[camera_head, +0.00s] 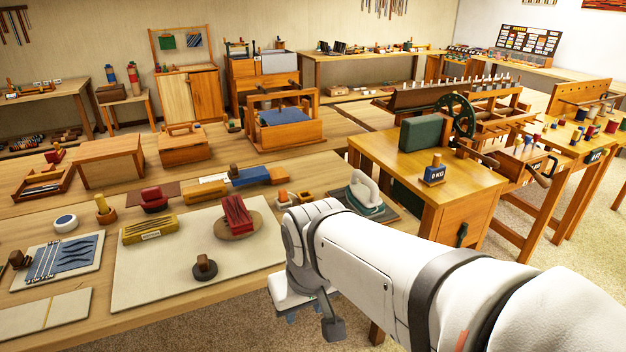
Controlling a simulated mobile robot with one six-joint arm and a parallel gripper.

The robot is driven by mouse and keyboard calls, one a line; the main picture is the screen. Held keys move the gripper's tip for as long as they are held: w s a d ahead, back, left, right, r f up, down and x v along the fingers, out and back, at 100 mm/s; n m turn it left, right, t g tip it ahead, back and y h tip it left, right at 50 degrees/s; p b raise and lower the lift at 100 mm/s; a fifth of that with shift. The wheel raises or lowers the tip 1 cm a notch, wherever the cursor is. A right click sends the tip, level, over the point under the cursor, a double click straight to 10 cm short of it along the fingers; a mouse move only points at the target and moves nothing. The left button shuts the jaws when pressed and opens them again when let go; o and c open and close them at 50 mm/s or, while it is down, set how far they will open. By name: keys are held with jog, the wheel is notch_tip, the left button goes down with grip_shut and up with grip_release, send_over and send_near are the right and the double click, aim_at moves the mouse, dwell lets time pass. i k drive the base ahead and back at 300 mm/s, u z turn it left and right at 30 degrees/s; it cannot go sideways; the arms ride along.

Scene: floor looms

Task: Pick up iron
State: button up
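The iron (366,194) has a white handle and body with a teal-green lower part. It rests on a dark flat pad (388,214) near the right front edge of the long wooden table. My white arm reaches in from the lower right, and my gripper (312,318) hangs in front of the table edge, below and left of the iron. The gripper is apart from the iron. Its fingers are small and partly hidden by the wrist, so their opening is unclear.
A pale board (180,262) on the table holds a red block (236,215) and a dark round knob (205,267). Small wooden cups (283,198) stand left of the iron. A wooden bench (470,190) with a weight (434,174) stands at right.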

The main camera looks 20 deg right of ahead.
aim_at(363, 198)
jog(key=z, duration=0.95)
jog(key=i, duration=0.95)
jog(key=u, duration=0.05)
